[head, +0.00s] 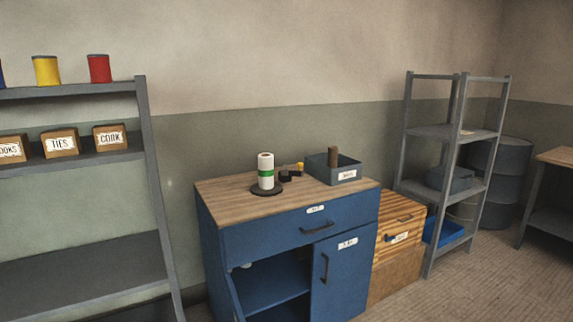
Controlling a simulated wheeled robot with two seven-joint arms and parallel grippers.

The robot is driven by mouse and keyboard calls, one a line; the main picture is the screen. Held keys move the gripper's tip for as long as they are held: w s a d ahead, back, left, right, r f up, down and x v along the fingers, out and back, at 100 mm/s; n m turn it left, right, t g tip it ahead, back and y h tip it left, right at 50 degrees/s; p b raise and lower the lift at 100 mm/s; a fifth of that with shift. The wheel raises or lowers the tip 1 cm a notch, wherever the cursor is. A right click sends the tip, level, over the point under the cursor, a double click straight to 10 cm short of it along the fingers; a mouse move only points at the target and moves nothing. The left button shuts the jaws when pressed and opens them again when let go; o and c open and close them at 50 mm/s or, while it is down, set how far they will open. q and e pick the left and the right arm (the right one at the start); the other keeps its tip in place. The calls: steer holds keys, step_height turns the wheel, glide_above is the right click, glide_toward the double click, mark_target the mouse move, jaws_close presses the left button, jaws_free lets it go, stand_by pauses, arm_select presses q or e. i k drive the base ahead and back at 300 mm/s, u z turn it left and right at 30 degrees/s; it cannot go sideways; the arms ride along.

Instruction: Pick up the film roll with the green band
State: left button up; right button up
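The film roll with the green band (266,168) is a white upright roll with a green band around its lower middle. It stands on a dark round base (267,189) on the wooden top of a blue cabinet (290,238), near the middle of the head view. Nothing hides its front. Neither of my grippers shows in the head view, and nothing is seen touching the roll.
Beside the roll on the cabinet top lie a small black and yellow item (292,171) and a grey labelled bin (334,170). Grey shelves stand left (85,272) and right (440,132). A wooden drawer box (397,235) adjoins the cabinet. Floor shows at lower right.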

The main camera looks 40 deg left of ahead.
mark_target(265, 161)
steer(key=i, duration=2.75)
steer(key=u, duration=2.85)
steer(key=i, duration=0.5)
steer(key=u, duration=0.05)
